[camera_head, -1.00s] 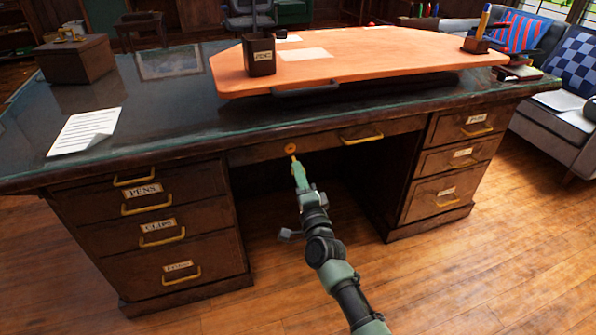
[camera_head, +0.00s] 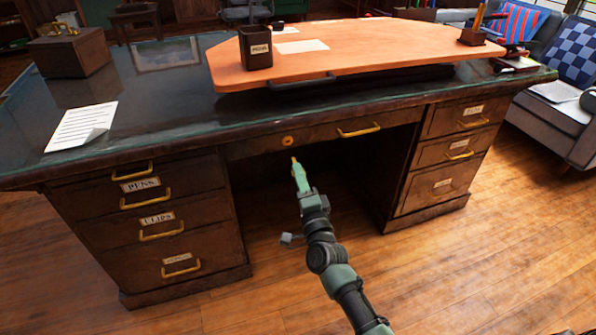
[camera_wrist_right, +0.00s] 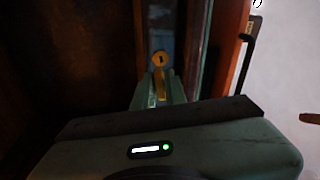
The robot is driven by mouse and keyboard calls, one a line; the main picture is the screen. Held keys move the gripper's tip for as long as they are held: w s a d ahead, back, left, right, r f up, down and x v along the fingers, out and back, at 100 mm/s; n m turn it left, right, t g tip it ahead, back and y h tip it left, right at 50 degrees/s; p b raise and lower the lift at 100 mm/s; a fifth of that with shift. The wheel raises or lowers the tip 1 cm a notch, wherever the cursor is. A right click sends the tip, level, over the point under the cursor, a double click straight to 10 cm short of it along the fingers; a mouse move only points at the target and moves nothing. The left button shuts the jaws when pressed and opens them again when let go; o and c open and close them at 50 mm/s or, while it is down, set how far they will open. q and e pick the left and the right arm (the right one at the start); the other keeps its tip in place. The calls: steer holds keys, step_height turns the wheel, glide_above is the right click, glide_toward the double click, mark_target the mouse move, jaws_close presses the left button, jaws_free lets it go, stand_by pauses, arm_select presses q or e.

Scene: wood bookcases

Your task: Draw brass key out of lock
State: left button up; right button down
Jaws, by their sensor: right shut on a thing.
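The brass key (camera_head: 294,160) is held at the tip of my right gripper (camera_head: 298,176), below and in front of the desk's middle drawer. The round brass lock (camera_head: 287,141) is on that drawer's front. A gap shows between the key's end and the lock. In the right wrist view the lock (camera_wrist_right: 160,58) shows a dark keyhole, and the key (camera_wrist_right: 161,84) lies between the fingers of the right gripper (camera_wrist_right: 160,94). The fingers hide part of the key. My left gripper is not in view.
The dark desk has labelled drawers at the left (camera_head: 150,214) and right (camera_head: 448,160). The middle drawer has a brass handle (camera_head: 359,130). An orange board (camera_head: 380,62) with a pen cup (camera_head: 255,48) lies on top. Open wooden floor (camera_head: 500,235) lies in front of the desk.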

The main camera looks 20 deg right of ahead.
steer(key=shift+p+v, duration=0.45)
steer(key=shift+v, duration=1.4)
